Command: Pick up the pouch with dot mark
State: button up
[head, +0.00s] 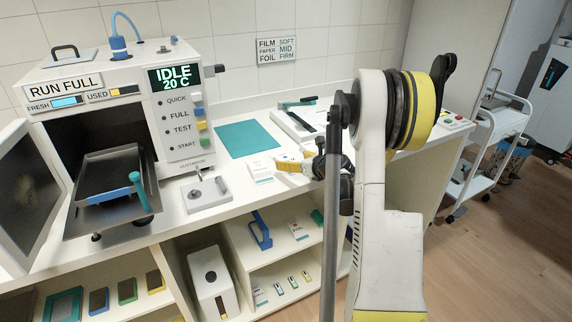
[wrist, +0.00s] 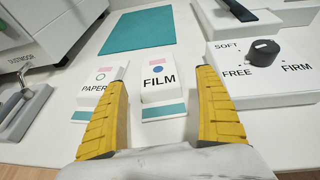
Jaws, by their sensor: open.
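A white pouch with a blue dot and the word FILM (wrist: 161,94) lies on the counter in the wrist view, with a pink patch above the dot and a teal lower edge. Beside it on the left is a similar pouch labelled PAPER with a green ring (wrist: 92,92). My gripper (wrist: 163,78) is open and empty, its yellow fingers on either side of the FILM pouch in the picture. The left finger covers part of the PAPER pouch's right side. Contact cannot be told. In the head view my gripper (head: 291,165) is low over the counter, right of a white pouch (head: 260,171).
A white box with a dark knob marked SOFT, FREE, FIRM (wrist: 265,80) stands right of the right finger. A teal mat (head: 248,139) lies behind the pouches. A machine with an open door (head: 110,75) stands left. A metal-handled block (head: 205,193) sits before it.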

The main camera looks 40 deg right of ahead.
aim_at(287, 159)
jog(key=b+x, duration=0.1)
jog(key=x, duration=0.3)
jog(key=shift+a+f, duration=0.1)
jog(key=shift+f, duration=0.1)
jog(key=c, duration=1.3)
jog(key=shift+o, duration=0.2)
jog(key=shift+r, duration=0.15)
